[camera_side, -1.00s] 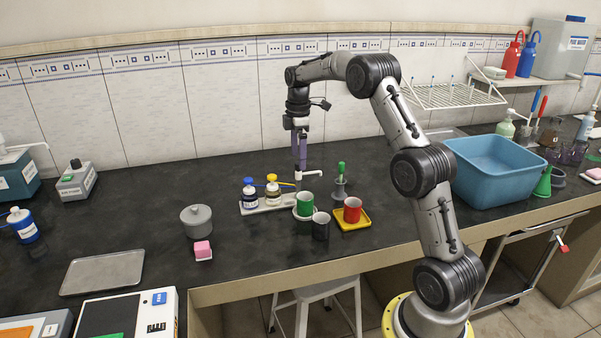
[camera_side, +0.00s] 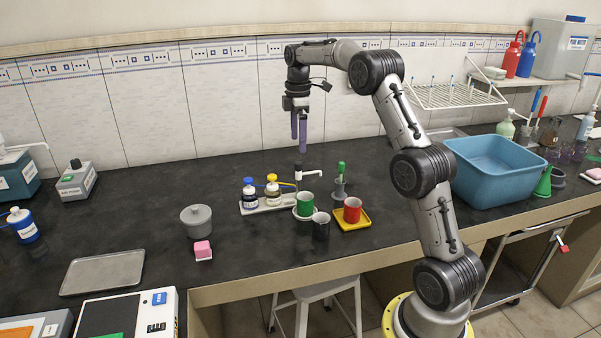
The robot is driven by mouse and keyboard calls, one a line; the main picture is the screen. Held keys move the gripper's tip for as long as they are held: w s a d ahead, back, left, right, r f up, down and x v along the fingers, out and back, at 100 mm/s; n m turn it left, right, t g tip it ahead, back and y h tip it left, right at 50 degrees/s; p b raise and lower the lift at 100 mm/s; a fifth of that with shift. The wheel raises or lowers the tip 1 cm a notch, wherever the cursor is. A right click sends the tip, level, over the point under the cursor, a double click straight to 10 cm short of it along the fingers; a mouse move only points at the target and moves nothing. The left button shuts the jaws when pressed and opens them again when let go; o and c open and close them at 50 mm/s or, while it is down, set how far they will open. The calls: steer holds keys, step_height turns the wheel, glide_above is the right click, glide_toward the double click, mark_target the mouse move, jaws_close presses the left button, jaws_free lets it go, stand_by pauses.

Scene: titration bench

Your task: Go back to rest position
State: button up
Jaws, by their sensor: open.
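My gripper (camera_side: 299,149) hangs pointing down in the air above the back of the bench, its two purple fingers apart with nothing between them. Below it stands a rack (camera_side: 266,205) with a blue-capped bottle (camera_side: 249,196) and a yellow-capped bottle (camera_side: 272,194). A white tap-like piece (camera_side: 298,175) rises just under the fingertips, apart from them.
A blue basin (camera_side: 492,180) stands at the right, with a wire drying rack (camera_side: 455,97) on the wall behind. A grey lidded pot (camera_side: 197,222), a pink sponge (camera_side: 203,250) and a metal tray (camera_side: 103,272) lie at the left. The bench behind the pot is clear.

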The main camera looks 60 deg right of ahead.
steer(key=a+r+n+t, duration=0.2)
steer(key=a+r, duration=0.6)
steer(key=r, duration=0.2)
steer(key=s+a+r+t, duration=0.1)
steer(key=s+a+r, duration=0.5)
steer(key=s+a, duration=0.5)
steer(key=s+a+f+m+t, duration=0.2)
steer(key=s+a+f+m, duration=0.1)
steer(key=s+a, duration=0.6)
steer(key=s+f+m, duration=0.8)
steer(key=f, duration=0.1)
steer(key=shift+s+a+f+t, duration=0.2)
steer(key=shift+a+f+t, duration=0.1)
steer(key=shift+f, duration=0.1)
